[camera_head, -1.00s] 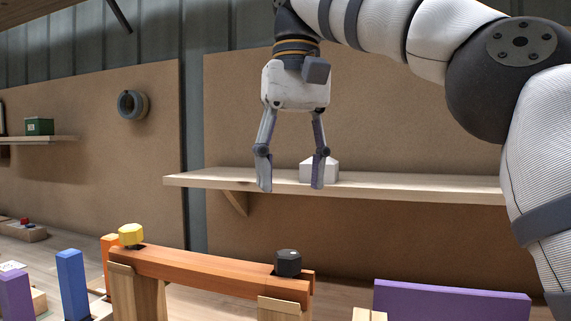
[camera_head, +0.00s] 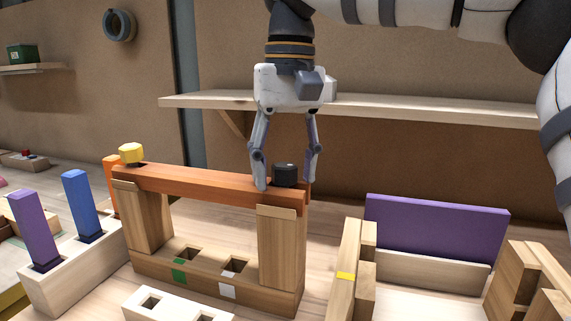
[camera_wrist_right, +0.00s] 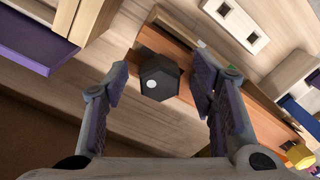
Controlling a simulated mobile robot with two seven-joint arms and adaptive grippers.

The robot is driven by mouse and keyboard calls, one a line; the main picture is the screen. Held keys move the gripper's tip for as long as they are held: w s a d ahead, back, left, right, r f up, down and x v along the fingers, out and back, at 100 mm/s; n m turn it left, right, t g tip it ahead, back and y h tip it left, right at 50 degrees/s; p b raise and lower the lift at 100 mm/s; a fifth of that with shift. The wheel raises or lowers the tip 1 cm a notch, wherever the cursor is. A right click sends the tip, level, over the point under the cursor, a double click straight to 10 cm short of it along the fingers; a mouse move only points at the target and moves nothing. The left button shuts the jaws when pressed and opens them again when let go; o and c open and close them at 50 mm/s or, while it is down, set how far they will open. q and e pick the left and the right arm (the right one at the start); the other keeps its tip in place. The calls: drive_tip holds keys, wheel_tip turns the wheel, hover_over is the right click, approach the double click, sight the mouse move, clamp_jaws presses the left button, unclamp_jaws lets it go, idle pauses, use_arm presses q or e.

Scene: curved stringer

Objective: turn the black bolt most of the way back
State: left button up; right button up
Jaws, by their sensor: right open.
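The black bolt (camera_head: 286,174) has a hexagonal head and stands at the right end of the orange-brown beam (camera_head: 210,184). My right gripper (camera_head: 286,186) is open, with its fingers down on either side of the bolt head. In the right wrist view the bolt head (camera_wrist_right: 159,78) lies between the two open fingers (camera_wrist_right: 160,90), with a gap on each side and a white dot on its face. A yellow bolt (camera_head: 131,153) stands at the beam's left end. My left gripper is not in view.
Wooden posts (camera_head: 282,250) hold the beam up. A block with purple (camera_head: 34,226) and blue pegs (camera_head: 81,204) stands at left. A purple board (camera_head: 436,228) stands at right. A wall shelf (camera_head: 400,108) runs behind my gripper.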

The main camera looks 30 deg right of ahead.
drive_tip(key=shift+c, duration=0.6)
clamp_jaws()
drive_tip(key=n, duration=0.6)
drive_tip(key=shift+r, duration=0.15)
drive_tip(key=n, duration=0.4)
drive_tip(key=shift+w+a+r+n, duration=0.1)
drive_tip(key=shift+w+n, duration=0.05)
drive_tip(key=shift+n, duration=0.15)
drive_tip(key=n, duration=0.5)
drive_tip(key=shift+r+n+g, duration=0.15)
drive_tip(key=shift+n+g, duration=0.15)
drive_tip(key=shift+a, duration=0.1)
